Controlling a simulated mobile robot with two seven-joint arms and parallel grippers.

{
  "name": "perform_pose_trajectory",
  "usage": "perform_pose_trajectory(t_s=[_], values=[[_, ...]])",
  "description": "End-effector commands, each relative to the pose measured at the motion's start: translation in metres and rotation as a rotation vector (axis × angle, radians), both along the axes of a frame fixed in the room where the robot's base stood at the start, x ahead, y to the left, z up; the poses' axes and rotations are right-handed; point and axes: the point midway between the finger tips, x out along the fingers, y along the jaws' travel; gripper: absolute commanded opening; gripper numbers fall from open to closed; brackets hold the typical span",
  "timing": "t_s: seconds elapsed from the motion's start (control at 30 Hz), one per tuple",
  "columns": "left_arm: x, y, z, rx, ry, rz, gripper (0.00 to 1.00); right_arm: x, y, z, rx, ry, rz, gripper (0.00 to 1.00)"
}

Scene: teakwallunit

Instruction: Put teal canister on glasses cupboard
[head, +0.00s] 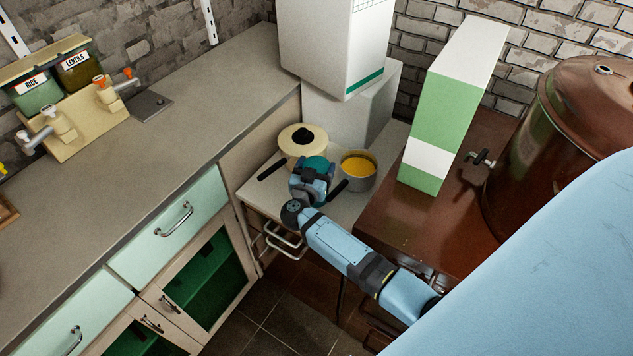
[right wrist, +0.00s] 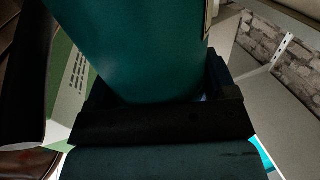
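The teal canister (head: 319,164) is at the end of my right arm in the head view, above or in front of the small white stand with pots. In the right wrist view the teal canister (right wrist: 140,50) fills the upper middle, its lower end between the dark fingers of my right gripper (right wrist: 155,100). My right gripper (head: 311,182) looks shut on it. Whether the canister touches the stand cannot be told. A low cupboard (head: 171,221) with mint drawers and green-paned doors is at left; I cannot tell whether it is the glasses cupboard. My left gripper is not in view.
A cream pot (head: 303,137) and a grey pot with yellow contents (head: 358,168) stand close around the gripper. A green-and-white box (head: 442,112) and a brown urn (head: 560,140) stand at right. The grey countertop (head: 190,115) has free room; dispensers (head: 75,115) stand at its far left.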

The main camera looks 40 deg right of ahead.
Motion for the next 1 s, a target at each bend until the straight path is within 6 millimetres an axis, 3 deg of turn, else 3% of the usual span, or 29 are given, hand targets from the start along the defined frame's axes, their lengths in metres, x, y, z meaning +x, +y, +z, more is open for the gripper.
perform_pose_trajectory(t_s=[0.03,0.3,0.67,0.83,1.0], values=[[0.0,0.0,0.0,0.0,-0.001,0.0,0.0,0.0,0.0,0.0,0.0,0.0,0.0,0.63],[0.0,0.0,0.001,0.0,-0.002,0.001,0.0,0.0,0.0,0.001,-0.001,-0.002,0.0,0.05],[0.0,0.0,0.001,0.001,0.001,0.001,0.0,0.0,0.0,0.01,0.001,-0.003,0.0,0.05],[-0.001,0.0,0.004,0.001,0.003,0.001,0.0,0.0,0.0,0.036,0.001,-0.005,-0.002,0.05],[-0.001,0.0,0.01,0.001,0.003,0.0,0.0,0.0,0.0,0.085,0.003,-0.008,-0.001,0.05]])
